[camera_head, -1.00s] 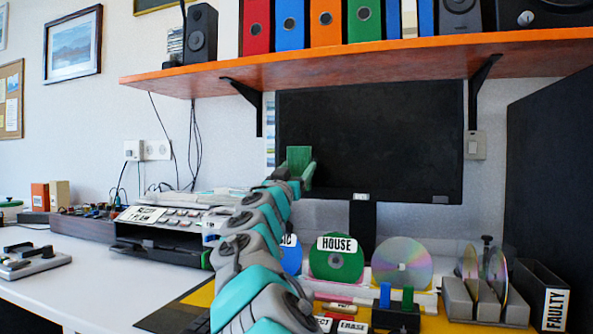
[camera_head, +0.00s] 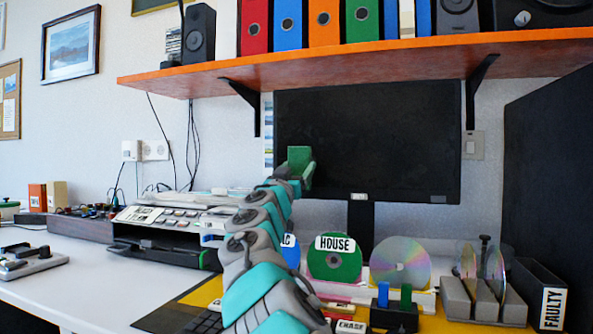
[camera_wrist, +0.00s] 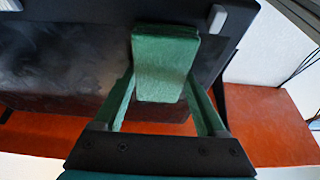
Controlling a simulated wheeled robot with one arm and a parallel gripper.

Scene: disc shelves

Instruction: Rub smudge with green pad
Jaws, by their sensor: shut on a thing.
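The green pad (camera_head: 299,158) is held upright in my gripper (camera_head: 305,174), in front of the left part of the dark monitor screen (camera_head: 390,140). In the wrist view the green pad (camera_wrist: 165,62) sits between the two green fingers of my gripper (camera_wrist: 161,85), which are shut on it. A pale grey cloudy smudge (camera_wrist: 60,70) shows on the screen to the left of the pad in that view. The pad overlaps the screen there; I cannot tell whether it touches. Any smudge behind the pad is hidden. In the head view no smudge is clear.
An orange shelf (camera_head: 350,65) with binders and speakers hangs above the monitor. Below stand the HOUSE disc (camera_head: 334,258), a plain disc (camera_head: 400,262), a grey disc rack (camera_head: 485,300) and the FAULTY bin (camera_head: 540,290). A printer-like device (camera_head: 165,240) stands left of my arm.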

